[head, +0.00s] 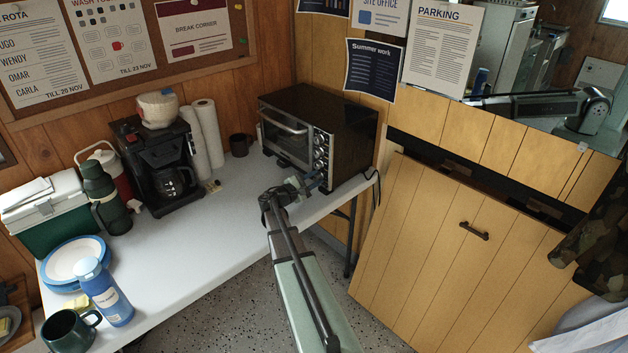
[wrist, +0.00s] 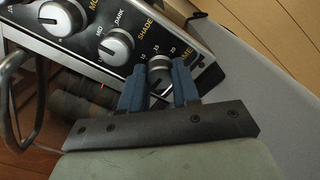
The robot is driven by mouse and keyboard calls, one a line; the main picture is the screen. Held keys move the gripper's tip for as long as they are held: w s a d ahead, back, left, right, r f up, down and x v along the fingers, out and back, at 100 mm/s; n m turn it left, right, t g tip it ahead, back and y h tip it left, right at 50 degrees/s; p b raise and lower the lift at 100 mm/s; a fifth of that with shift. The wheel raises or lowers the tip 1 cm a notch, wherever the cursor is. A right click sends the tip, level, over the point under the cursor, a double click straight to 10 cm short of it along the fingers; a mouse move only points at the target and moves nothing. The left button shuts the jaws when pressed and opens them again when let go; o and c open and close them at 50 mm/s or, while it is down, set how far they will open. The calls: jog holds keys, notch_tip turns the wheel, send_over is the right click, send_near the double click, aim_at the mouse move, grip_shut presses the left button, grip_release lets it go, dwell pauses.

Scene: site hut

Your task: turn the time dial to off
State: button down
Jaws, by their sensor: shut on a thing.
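The black and silver toaster oven (head: 345,117) stands at the far end of the white table, its knobs in a column at the right of its front. In the wrist view, the time dial (wrist: 159,74) is the lowest silver knob, beside the numbers 10, 15 and 20 and a partly covered label ending in "ME". My gripper (wrist: 158,82) has its two blue fingers closed on either side of this dial. In the head view my gripper (head: 313,181) is at the oven's lower right front. The fingers hide part of the scale, and I cannot read an off mark.
Two other knobs sit above: the shade knob (wrist: 116,47) and the mode knob (wrist: 62,17). The oven door handle (head: 283,122) is to the left.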

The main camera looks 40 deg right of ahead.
jog(key=c, duration=0.8)
grip_release()
jog(key=a, duration=1.3)
jog(key=shift+a, duration=0.4)
